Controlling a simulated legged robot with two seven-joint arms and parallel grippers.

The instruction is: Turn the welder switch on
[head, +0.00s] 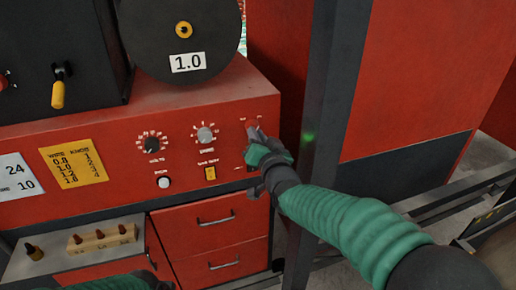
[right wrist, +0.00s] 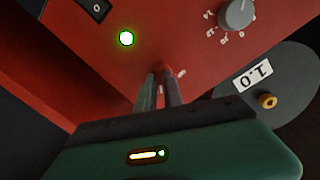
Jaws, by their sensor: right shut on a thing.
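The welder (head: 100,112) is a red cabinet with a front panel of knobs and labels. My right gripper (head: 254,132) is at the right end of this panel, its fingertips against the panel between small white marks. In the right wrist view, the two fingers (right wrist: 159,76) are close together, shut on a small switch that they hide almost wholly, so its position cannot be told. A round green light (right wrist: 126,38) glows beside the fingers. A black rocker switch (right wrist: 95,8) marked 0 is beyond it. Part of my left arm (head: 112,284) shows at the bottom edge; its jaws cannot be made out.
Two panel knobs (head: 205,134) and a yellow switch (head: 210,173) are left of my right gripper. A dark post (head: 330,130) stands close by my right forearm. Drawers (head: 205,228) are below. A wooden block (head: 101,239) with several small tips sits on a shelf at lower left.

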